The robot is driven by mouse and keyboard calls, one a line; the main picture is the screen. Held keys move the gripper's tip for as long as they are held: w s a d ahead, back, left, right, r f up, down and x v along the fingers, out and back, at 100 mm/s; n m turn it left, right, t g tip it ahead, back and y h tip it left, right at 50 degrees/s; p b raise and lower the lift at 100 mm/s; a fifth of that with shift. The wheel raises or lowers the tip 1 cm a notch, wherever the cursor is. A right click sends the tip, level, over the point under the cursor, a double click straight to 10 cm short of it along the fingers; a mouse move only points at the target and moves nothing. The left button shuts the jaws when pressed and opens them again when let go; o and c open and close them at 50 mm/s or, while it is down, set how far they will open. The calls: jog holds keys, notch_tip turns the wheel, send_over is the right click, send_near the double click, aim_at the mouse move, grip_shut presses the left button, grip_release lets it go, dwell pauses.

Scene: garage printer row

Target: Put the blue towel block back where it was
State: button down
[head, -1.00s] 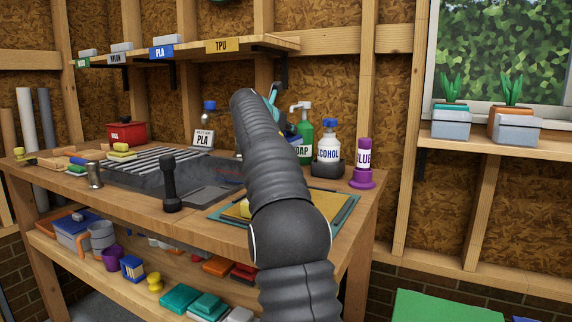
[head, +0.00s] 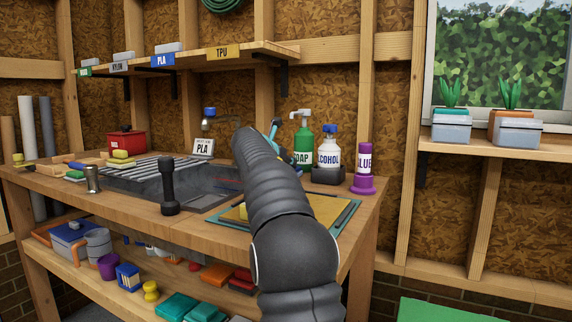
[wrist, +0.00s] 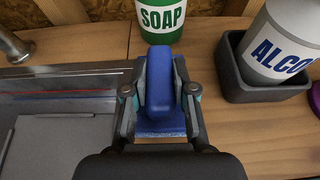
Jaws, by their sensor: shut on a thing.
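The blue towel block (wrist: 159,98) is in the wrist view, an upright blue piece with a wider, light-edged strip at its near end. My gripper (wrist: 160,78) is shut on it, one finger on each side. The block is just in front of the green soap bottle (wrist: 160,18), over or on the wooden bench top; I cannot tell whether it touches the wood. In the head view my arm hides the block and most of my gripper. The soap bottle (head: 303,142) shows there beyond the arm.
The alcohol bottle (wrist: 282,42) stands in a dark holder (wrist: 245,82) right of the block. The grey sink or tray area (wrist: 55,120) is at left. A purple glue stick (head: 364,160) stands near the bench's right end. A mat (head: 335,215) lies in front.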

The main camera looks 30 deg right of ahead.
jog(key=shift+f, duration=0.15)
jog(key=c, duration=0.9)
grip_release()
jog(key=shift+c, duration=0.2)
jog(key=shift+r, duration=0.25)
jog(key=v, duration=1.1)
jog(key=shift+s+a+r, duration=0.15)
jog(key=shift+s+a, duration=0.05)
jog(key=shift+a, duration=0.15)
jog(key=shift+a, duration=0.1)
